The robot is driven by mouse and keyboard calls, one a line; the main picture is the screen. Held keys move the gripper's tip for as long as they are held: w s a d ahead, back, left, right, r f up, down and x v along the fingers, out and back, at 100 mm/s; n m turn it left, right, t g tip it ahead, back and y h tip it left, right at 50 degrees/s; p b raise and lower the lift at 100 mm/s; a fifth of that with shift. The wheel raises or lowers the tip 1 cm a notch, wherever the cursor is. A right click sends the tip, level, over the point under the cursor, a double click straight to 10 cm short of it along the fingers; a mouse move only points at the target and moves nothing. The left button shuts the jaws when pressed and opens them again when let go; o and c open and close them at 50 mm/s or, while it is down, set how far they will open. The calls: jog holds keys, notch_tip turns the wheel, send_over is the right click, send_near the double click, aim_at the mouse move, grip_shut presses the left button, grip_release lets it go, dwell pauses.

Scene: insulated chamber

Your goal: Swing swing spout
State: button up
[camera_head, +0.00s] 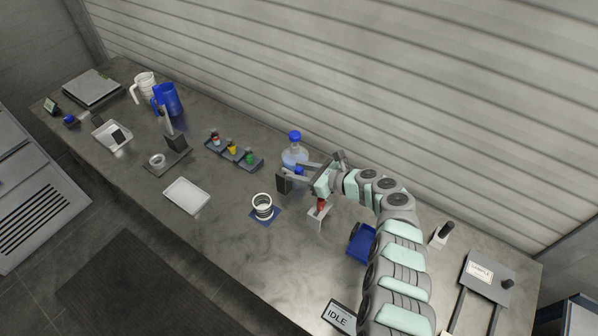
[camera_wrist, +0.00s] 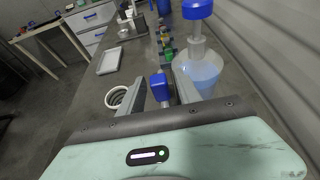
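A clear bottle (camera_head: 294,157) with pale blue liquid and a blue cap stands on the bench near the back wall; it shows at the right in the wrist view (camera_wrist: 200,72). A small blue part (camera_head: 299,170), possibly the spout, sits in front of the bottle. In the wrist view the blue part (camera_wrist: 159,85) lies between the fingers. My gripper (camera_head: 297,177) is in front of the bottle with its two fingers spread apart. Contact with the blue part cannot be made out. How the part joins the bottle is hidden.
A white ringed cup (camera_head: 263,206) stands on a blue mat in front of my gripper. A small stand with a red part (camera_head: 318,208) is close by on the right. A rack of small bottles (camera_head: 233,150) and a white tray (camera_head: 186,195) lie to the left. A blue bin (camera_head: 361,243) is beside my arm.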

grip_shut()
dwell(1.2)
